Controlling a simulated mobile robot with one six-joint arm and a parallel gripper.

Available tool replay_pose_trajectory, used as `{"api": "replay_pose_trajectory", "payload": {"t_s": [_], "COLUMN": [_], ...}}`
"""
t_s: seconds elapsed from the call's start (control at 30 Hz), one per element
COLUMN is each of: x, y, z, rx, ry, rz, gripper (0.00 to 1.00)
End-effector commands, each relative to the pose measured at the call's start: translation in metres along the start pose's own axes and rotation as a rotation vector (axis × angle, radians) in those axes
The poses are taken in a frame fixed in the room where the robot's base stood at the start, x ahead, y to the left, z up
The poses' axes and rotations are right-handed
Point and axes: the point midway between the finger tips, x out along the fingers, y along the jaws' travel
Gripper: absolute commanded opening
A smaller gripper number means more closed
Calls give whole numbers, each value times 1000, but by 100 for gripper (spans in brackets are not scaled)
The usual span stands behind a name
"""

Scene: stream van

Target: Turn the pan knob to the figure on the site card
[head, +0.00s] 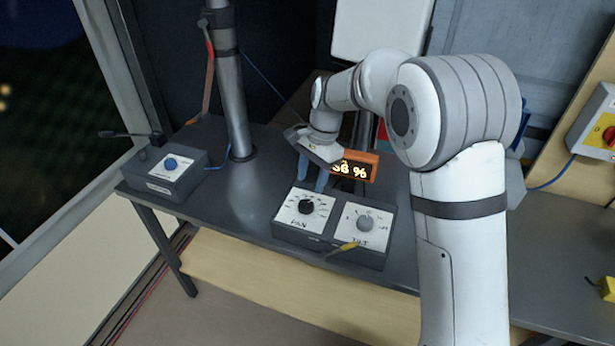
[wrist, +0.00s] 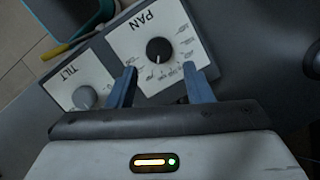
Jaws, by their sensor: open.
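The black pan knob (head: 306,206) sits on a white dial plate lettered PAN, on the left half of a dark control box (head: 322,243). The grey tilt knob (head: 365,222) is on the plate lettered TILT to its right. In the wrist view the pan knob (wrist: 158,50) lies beyond and between the fingertips, and the tilt knob (wrist: 84,97) is at the left. My gripper (head: 313,182) is open and empty, its blue fingers just behind and above the pan plate. The fingers also show in the wrist view (wrist: 163,82). I cannot make out a site card.
A box with a blue knob (head: 170,163) is at left, beside a metal pole (head: 233,100).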

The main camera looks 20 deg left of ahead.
Motion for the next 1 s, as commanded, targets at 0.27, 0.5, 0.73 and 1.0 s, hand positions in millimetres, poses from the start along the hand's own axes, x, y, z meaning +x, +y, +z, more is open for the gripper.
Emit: {"api": "replay_pose_trajectory", "payload": {"t_s": [0.27, 0.5, 0.73, 1.0], "x": [-10, 5, 41, 70], "y": [6, 6, 4, 2], "z": [-13, -15, -8, -4], "rx": [304, 360, 356, 354], "ry": [-139, -162, -161, -160], "rz": [-32, -37, -36, -37], "gripper": [46, 46, 46, 46]}}
